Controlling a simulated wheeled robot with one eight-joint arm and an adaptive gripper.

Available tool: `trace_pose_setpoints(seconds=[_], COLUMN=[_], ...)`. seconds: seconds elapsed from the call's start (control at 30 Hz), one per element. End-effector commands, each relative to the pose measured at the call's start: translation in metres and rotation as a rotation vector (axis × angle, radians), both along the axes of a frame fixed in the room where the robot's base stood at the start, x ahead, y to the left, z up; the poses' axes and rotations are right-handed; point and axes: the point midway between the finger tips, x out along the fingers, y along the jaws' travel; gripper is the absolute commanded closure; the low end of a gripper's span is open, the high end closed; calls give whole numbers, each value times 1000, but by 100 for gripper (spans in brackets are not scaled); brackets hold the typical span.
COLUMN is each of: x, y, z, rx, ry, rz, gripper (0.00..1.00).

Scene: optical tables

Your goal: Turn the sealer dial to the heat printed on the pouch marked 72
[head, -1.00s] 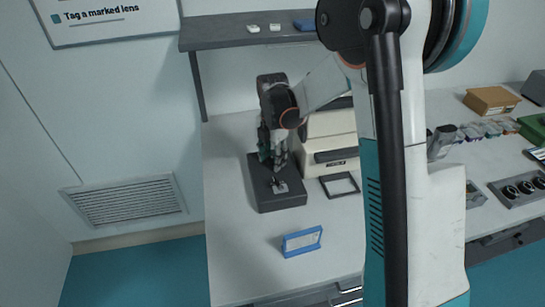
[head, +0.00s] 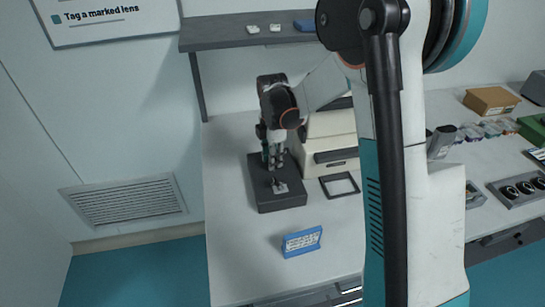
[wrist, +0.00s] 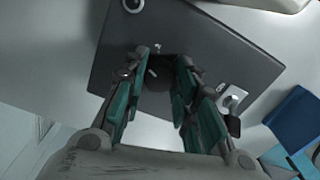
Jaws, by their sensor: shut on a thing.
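The sealer is a dark grey flat box (head: 285,203) on the white table, and it fills the upper middle of the wrist view (wrist: 225,55). My gripper (head: 273,166) points down at its far part. In the wrist view its teal-padded fingers (wrist: 163,62) close around a dark round dial (wrist: 157,76), which they partly hide. The dial's marks and setting cannot be read. A small lever on a silver plate (wrist: 232,98) sits nearer the sealer's edge. I cannot make out a pouch marked 72.
A blue holder with a white printed label (head: 302,242) stands in front of the sealer; its print is too small to read. A cream machine (head: 330,145) and a dark square frame (head: 340,186) are close to the right. A grey shelf (head: 225,36) hangs behind.

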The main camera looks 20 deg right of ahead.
Motion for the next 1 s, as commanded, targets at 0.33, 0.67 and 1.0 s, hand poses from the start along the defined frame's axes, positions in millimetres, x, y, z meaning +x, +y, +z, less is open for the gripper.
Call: trace_pose_setpoints(seconds=[0.33,0.67,1.0], x=[0,0,0], y=[0,0,0], z=[0,0,0], rx=[0,0,0], ry=[-1,-1,-1], rz=[-331,-644,-966], gripper=[97,97,97])
